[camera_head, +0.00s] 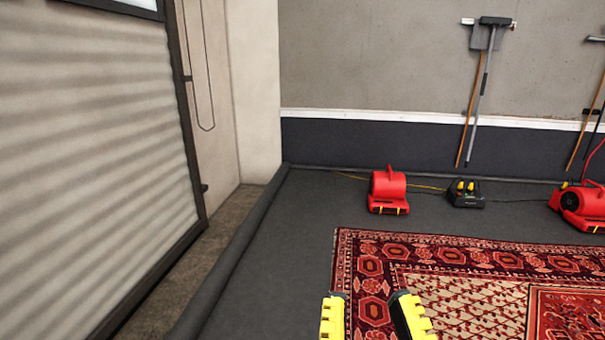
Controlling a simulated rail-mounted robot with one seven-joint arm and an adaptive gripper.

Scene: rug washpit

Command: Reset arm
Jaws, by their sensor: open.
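My gripper (371,302) shows at the bottom edge of the head view, right of centre. Behind the gap lies the red patterned rug (470,256). The gripper appears over the rug's left border; how high it is above the rug I cannot tell. The rest of my arm is out of the frame.
A red blower (388,191), a black and yellow device (465,194) and another red blower (583,205) stand beyond the rug. Tools (478,95) hang on the back wall. A dark raised edge (236,255) runs along the left. The dark floor (290,260) left of the rug is clear.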

